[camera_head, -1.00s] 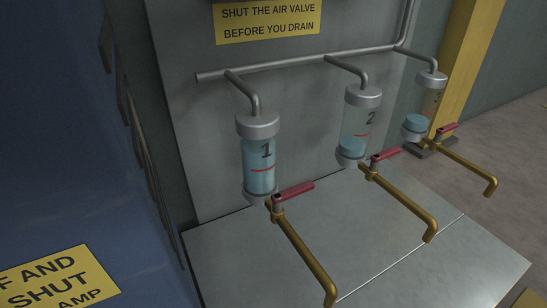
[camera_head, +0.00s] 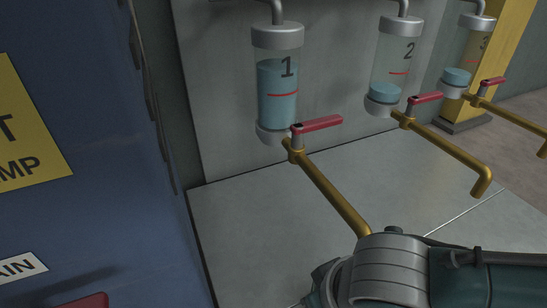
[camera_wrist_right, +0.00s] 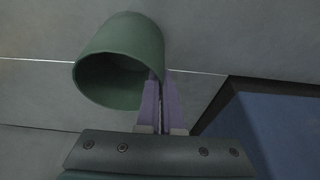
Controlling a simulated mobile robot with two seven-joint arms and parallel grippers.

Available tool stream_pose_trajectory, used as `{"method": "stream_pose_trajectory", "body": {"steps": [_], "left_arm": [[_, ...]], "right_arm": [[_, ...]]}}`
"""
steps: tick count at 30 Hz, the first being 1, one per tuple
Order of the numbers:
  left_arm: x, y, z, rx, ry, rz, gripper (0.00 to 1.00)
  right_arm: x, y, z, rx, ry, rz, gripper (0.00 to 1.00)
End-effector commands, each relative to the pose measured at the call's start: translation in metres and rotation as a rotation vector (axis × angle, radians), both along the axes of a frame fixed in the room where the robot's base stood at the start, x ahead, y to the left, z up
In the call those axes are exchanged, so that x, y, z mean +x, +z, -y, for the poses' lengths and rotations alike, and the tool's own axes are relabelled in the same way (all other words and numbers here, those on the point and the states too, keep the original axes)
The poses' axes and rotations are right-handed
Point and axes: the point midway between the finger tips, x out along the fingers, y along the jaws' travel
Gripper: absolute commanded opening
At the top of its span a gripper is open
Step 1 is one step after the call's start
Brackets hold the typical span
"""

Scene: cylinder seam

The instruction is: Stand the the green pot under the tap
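The green pot (camera_wrist_right: 120,60) shows in the right wrist view, its open mouth facing the camera. My right gripper (camera_wrist_right: 161,95) has its two purple fingers close together on the pot's wall at the right side of the rim. In the head view the brass tap (camera_head: 328,188) under cylinder 1 (camera_head: 278,92) has a red lever (camera_head: 318,124). The end of its spout is hidden behind my right arm, which comes in at the bottom right. The pot and right gripper are hidden in the head view. My left gripper is in neither view.
Cylinders 2 (camera_head: 396,62) and 3 (camera_head: 469,55) stand to the right, each with a brass tap and red lever. A grey metal surface (camera_head: 260,220) lies below the taps. A blue panel (camera_head: 90,150) stands at the left. A yellow post (camera_head: 505,55) is at the back right.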

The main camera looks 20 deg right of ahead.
Motion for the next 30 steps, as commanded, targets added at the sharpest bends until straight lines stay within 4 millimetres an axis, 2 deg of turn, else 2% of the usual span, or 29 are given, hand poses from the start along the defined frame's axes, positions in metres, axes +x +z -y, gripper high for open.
{"method": "stream_pose_trajectory", "body": {"steps": [11, 12, 19, 26, 30], "left_arm": [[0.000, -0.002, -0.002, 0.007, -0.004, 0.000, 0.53], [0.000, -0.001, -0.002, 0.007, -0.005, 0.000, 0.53], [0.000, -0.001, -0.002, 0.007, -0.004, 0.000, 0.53], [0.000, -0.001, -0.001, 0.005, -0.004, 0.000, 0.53], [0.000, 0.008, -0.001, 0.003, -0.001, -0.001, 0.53]], "right_arm": [[0.000, -0.003, 0.000, 0.001, 0.000, 0.000, 0.00], [0.000, -0.003, 0.000, 0.001, 0.001, 0.000, 0.06], [0.000, -0.002, 0.000, 0.000, 0.000, 0.000, 0.32], [0.000, -0.002, 0.000, 0.000, 0.000, 0.000, 0.33], [-0.001, 0.008, 0.000, 0.000, 0.000, -0.001, 0.33]]}}
